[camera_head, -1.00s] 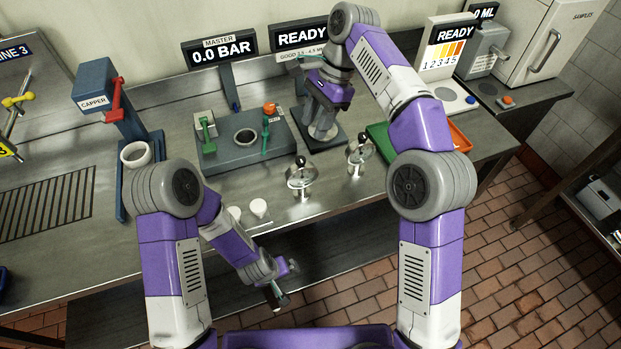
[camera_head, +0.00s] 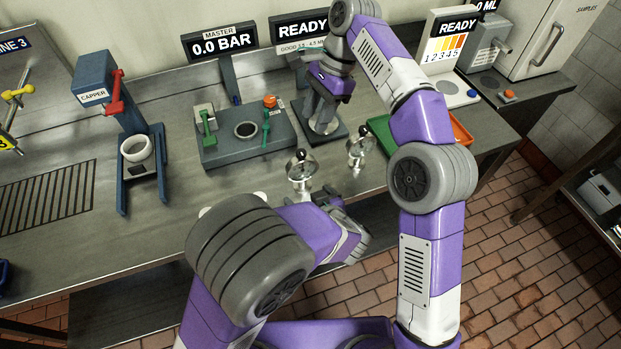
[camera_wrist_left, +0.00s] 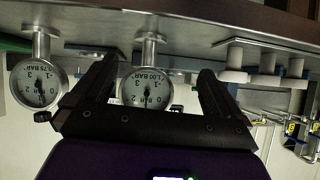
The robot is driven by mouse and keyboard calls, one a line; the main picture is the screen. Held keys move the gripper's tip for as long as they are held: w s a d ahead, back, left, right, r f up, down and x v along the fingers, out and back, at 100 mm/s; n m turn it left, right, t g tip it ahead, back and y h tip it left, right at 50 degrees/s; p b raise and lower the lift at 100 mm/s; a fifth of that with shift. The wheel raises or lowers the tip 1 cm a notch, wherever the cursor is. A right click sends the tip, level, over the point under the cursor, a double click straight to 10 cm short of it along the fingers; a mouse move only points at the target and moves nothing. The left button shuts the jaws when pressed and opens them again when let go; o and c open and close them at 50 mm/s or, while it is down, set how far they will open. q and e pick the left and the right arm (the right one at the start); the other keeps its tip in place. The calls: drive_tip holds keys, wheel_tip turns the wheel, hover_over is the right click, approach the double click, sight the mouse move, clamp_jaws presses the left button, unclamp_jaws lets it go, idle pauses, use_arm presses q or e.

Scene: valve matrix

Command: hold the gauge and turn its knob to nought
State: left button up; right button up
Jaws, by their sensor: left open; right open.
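Two round white-faced gauges with black knobs stand on metal stems at the bench's front: a left gauge (camera_head: 301,172) and a right gauge (camera_head: 360,149). In the upside-down left wrist view, the dial marked 1.00 BAR (camera_wrist_left: 146,87) appears between my left fingers, and the dial marked 0.75 BAR (camera_wrist_left: 38,84) lies to their left. A black knob (camera_wrist_left: 42,116) shows by the latter. My left gripper (camera_head: 325,194) is open and empty, just in front of the left gauge. My right gripper (camera_head: 322,92) is up by the grey press; its fingers are mostly hidden.
A grey block with green clamps (camera_head: 245,155) stands behind the gauges. A capper (camera_head: 135,140) is at left, a green tray (camera_head: 385,133) at right. The master display (camera_head: 220,47) reads 0.0 BAR.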

sight(304, 172)
use_arm(q)
drive_tip(key=w+r+t, duration=0.1)
drive_tip(key=r, duration=0.1)
drive_tip(key=w+r+m+t+y, duration=0.1)
drive_tip(key=w, duration=0.1)
drive_tip(key=shift+d+r, duration=0.15)
drive_tip(key=shift+r, duration=0.25)
drive_tip(key=shift+w, duration=0.2)
drive_tip(key=x, duration=0.7)
